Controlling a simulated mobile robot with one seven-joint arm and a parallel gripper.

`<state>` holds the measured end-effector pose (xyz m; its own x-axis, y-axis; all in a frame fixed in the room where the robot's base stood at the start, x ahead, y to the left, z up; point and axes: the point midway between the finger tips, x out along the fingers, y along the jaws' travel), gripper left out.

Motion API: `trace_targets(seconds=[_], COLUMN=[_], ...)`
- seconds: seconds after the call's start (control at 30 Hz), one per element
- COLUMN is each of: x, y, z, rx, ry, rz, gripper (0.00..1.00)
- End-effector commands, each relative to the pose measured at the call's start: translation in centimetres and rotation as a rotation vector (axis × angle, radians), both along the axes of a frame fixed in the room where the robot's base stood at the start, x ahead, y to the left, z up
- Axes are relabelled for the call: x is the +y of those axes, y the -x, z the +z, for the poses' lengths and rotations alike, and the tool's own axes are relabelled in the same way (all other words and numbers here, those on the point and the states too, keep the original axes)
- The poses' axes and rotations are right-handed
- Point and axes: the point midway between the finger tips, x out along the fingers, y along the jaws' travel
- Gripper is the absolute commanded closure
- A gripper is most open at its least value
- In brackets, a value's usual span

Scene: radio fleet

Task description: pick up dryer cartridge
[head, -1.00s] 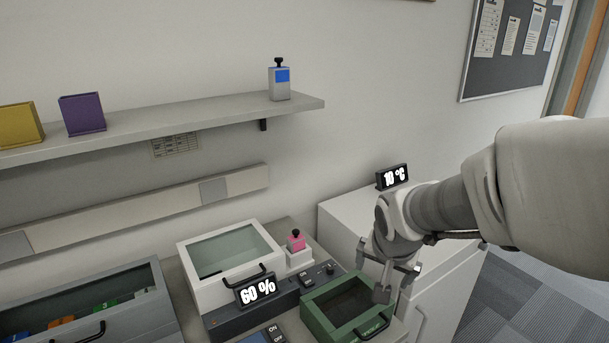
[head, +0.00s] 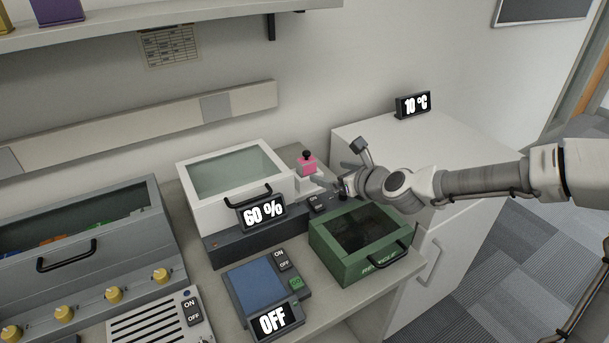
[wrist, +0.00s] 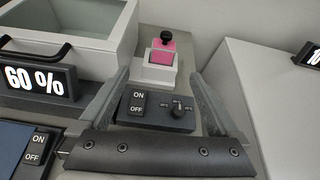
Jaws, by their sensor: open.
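A pink cartridge (head: 306,165) with a black knob on top stands upright in a small white holder (head: 309,184), to the right of the white glass-lidded box. In the wrist view the pink cartridge (wrist: 161,53) is straight ahead at the top middle, seated in the white holder (wrist: 155,76). My gripper (head: 340,172) is open and empty, to the right of the cartridge and apart from it. In the wrist view its two fingers (wrist: 158,78) spread on both sides of the ON/OFF and dial panel, with the cartridge beyond the fingertips.
The white box (head: 235,175) with a 60 % display adjoins the holder. A green bin (head: 345,272) stands below my gripper. A white cabinet (head: 440,145) with a 10 °C display is at the right. The wall is close behind.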

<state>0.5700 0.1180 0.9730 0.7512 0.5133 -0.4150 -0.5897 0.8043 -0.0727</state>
Motion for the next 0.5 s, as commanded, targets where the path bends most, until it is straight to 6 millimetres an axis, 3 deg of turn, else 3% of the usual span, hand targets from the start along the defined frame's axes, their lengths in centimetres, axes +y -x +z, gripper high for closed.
trace_targets(seconds=[0.27,0.5], x=[1.0,3.0], y=[-1.5,-4.3], z=[-0.3,-1.7], rx=[0.013,0.012], ry=[-0.086,-0.082], rz=[-0.038,-0.035], gripper=[0.03,0.03])
